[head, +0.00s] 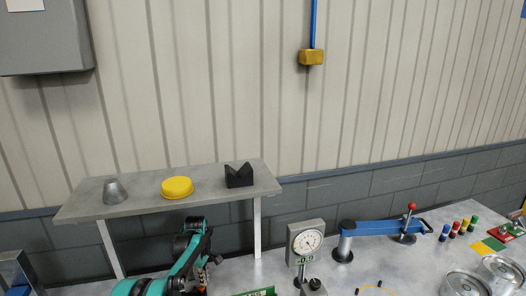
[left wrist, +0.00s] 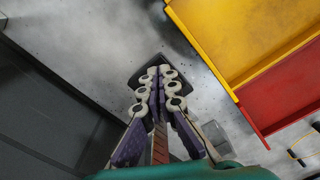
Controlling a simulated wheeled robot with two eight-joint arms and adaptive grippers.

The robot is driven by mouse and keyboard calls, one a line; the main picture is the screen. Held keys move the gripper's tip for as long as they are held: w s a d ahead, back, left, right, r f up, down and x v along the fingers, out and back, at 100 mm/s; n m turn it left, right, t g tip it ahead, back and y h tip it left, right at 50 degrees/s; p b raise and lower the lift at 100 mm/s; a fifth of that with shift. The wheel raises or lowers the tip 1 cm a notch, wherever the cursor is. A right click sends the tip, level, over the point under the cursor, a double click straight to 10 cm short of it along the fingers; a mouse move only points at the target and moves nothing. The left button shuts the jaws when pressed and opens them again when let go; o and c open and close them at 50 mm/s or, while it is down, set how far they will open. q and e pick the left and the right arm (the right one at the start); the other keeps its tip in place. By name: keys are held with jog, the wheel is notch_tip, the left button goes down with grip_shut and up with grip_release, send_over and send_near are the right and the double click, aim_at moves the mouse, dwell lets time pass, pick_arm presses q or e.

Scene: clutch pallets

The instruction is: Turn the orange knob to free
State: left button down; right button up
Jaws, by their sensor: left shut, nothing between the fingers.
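I cannot make out an orange knob in either view. My left gripper (left wrist: 159,72) shows in the left wrist view with its two fingers shut together and nothing between them. Its tips are over a dark, rounded-corner object on the grey surface, which the fingers partly hide; whether they touch it I cannot tell. In the head view my left arm rises from the bottom left, in front of the shelf. A dial gauge (head: 307,242) on a stand is to the right of that arm. My right gripper does not show.
A yellow bin (left wrist: 235,30) and a red bin (left wrist: 285,90) lie right of my fingers. A grey shelf (head: 140,204) holds a cone, a yellow disc and a black block. A blue lever arm (head: 375,228) and metal cans (head: 465,284) stand right of the gauge.

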aim_at(202, 289)
pick_arm(q)
notch_tip(202, 289, down, 5)
jog(key=b, duration=0.3)
jog(key=shift+r, duration=0.1)
jog(key=shift+w+a, duration=0.15)
dwell(0.4)
jog(key=shift+w+b, duration=0.25)
jog(key=shift+b, duration=0.05)
jog(key=shift+w+d+b, duration=0.25)
jog(key=shift+w+b, duration=0.05)
jog(key=shift+w, duration=0.55)
dwell(0.3)
jog(key=shift+d+b, duration=0.25)
jog(key=shift+b, duration=0.05)
